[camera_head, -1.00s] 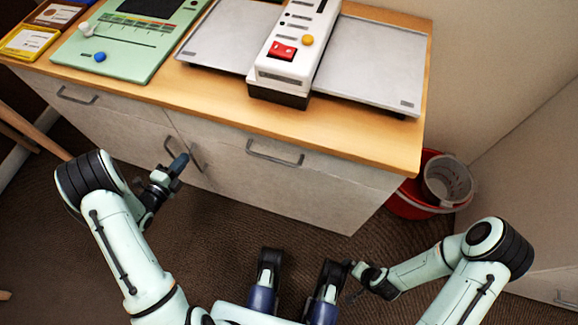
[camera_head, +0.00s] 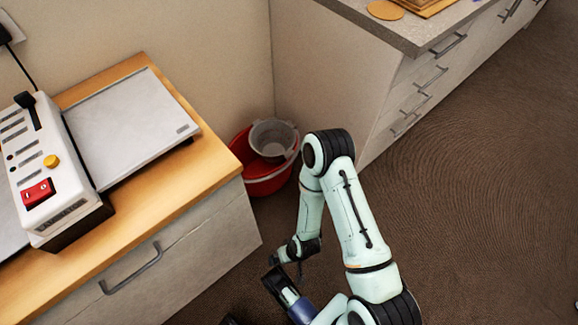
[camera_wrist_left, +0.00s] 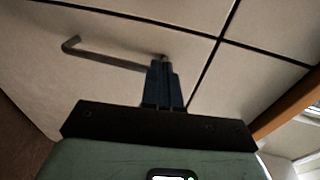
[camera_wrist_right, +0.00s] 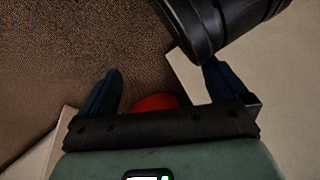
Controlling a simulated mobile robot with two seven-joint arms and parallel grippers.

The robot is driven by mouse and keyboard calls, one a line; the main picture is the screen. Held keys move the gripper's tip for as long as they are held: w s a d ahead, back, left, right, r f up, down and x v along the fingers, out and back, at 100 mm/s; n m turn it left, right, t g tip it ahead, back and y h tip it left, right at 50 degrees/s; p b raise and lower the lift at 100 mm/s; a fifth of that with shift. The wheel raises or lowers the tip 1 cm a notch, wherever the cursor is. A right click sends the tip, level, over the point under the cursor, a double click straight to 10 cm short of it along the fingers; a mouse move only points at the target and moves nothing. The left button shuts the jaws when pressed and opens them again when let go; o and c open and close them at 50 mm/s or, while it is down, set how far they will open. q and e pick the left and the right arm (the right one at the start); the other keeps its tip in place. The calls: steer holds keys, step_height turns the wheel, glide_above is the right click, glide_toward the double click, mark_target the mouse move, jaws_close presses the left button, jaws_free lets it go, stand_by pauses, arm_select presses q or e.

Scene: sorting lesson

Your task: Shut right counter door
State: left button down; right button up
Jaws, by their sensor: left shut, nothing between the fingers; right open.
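The wood-topped counter (camera_head: 205,160) stands at left in the head view, its grey front (camera_head: 215,232) with a bar handle (camera_head: 131,270) facing down. No door there visibly stands out from the front. In the left wrist view, pale panels (camera_wrist_left: 190,20) are divided by dark seams, and a bar handle (camera_wrist_left: 105,52) runs to my fingers. My left gripper (camera_wrist_left: 163,62) is shut and empty near that handle's end; contact cannot be told. It is outside the head view. My right gripper (camera_wrist_right: 160,78) is open and empty; in the head view (camera_head: 276,260) it hangs near the counter's right end.
A red bucket (camera_head: 262,180) with a grey bin (camera_head: 273,137) stands in the corner beyond the counter. It shows between my right fingers in the right wrist view (camera_wrist_right: 155,103). A grey-topped counter (camera_head: 400,35) with several drawers stands at the upper right. Brown floor (camera_head: 480,200) is open at right.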

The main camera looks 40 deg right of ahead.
arm_select(q)
steer(key=p+v, duration=0.1)
steer(key=v, duration=1.2)
steer(key=shift+f+p, duration=0.2)
steer(key=shift+p, duration=0.15)
arm_select(e)
steer(key=r, duration=0.2)
steer(key=w+a+r, duration=0.1)
steer(key=shift+a+r, duration=0.1)
arm_select(q)
steer(key=shift+d, duration=0.15)
